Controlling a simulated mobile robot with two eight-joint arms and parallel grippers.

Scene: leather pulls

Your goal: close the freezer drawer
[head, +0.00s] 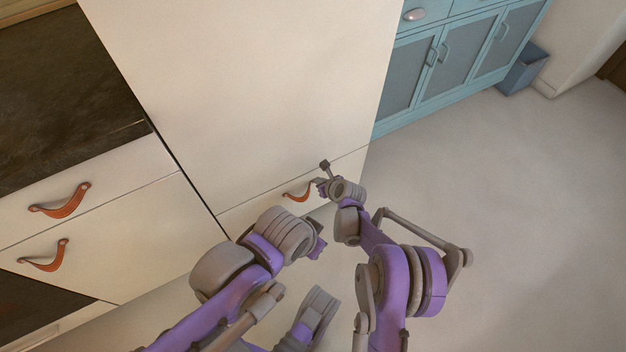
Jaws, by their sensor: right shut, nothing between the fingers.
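The freezer drawer (262,213) is the low cream front under the tall cream door, with a seam along its top edge. It looks flush or nearly flush with the door above; a small gap is hard to judge. Its orange leather pull (297,194) is partly visible. My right gripper (323,168) is shut and empty, just right of the pull, at the drawer front's upper right part; contact cannot be told. My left gripper (318,243) is lower, in front of the drawer; its fingers are too unclear to judge. My arms hide the drawer's lower part.
Cream drawers with leather pulls (62,203) and a dark countertop (60,95) stand at left. Blue cabinets (450,60) and a blue-grey bin (523,70) are at the back right. The floor (510,200) on the right is clear.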

